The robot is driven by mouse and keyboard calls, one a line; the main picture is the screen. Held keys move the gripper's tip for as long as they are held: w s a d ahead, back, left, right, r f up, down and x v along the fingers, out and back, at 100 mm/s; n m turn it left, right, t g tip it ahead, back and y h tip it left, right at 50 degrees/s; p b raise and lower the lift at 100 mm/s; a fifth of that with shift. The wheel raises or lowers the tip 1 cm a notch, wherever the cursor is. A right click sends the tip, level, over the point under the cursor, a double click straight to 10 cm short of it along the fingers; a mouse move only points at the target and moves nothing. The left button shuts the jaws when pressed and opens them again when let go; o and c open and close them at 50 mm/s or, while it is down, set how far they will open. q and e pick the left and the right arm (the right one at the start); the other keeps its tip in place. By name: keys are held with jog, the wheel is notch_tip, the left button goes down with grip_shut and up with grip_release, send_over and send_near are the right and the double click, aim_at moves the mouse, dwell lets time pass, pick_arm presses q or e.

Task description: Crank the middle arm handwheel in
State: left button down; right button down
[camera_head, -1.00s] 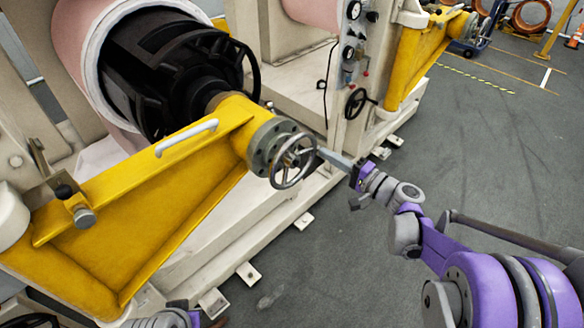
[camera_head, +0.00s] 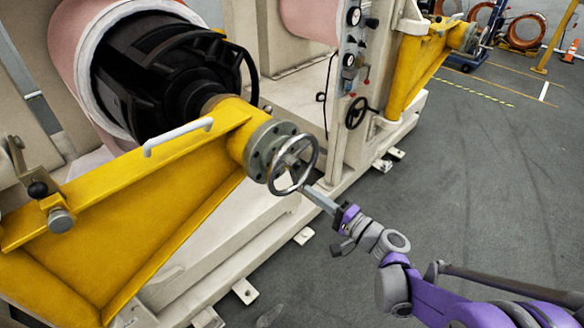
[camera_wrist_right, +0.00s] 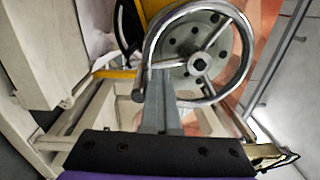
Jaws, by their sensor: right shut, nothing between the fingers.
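The handwheel (camera_head: 293,165) is a chrome rim with spokes, mounted on the grey flange (camera_head: 262,145) at the end of the yellow arm (camera_head: 160,210). My right gripper (camera_head: 308,190) is shut and empty, its fingertips at the lower right of the wheel. In the right wrist view the handwheel (camera_wrist_right: 200,62) fills the upper middle. There the shut fingers (camera_wrist_right: 155,74) overlap the left lower part of the rim. Contact cannot be told. A small dark knob (camera_wrist_right: 138,95) shows beside the fingers. My left gripper is out of view.
A black spool (camera_head: 170,75) sits behind the yellow arm. A white grab handle (camera_head: 180,136) is on the arm's top. A control column (camera_head: 350,75) with gauges and a black handwheel (camera_head: 357,112) stands farther back. The grey floor (camera_head: 470,180) to the right is clear.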

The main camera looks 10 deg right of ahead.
aim_at(289, 143)
jog(key=s+a+r+p, duration=0.4)
jog(key=s+a+p, duration=0.15)
jog(key=a, duration=0.25)
jog(key=w+d+r+p, duration=0.1)
jog(key=d+r+p, duration=0.1)
jog(key=r, duration=0.1)
jog(key=w+d+r+p, duration=0.1)
jog(key=d+r+p, duration=0.1)
jog(key=r+p, duration=0.1)
jog(key=w+d+r+p, duration=0.1)
jog(key=w+r+p, duration=0.1)
jog(key=r+p, duration=0.1)
jog(key=shift+d+r, duration=0.4)
jog(key=shift+r, duration=0.45)
jog(key=shift+w+d+r, duration=0.1)
jog(key=shift+w+d, duration=0.5)
jog(key=shift+d, duration=0.2)
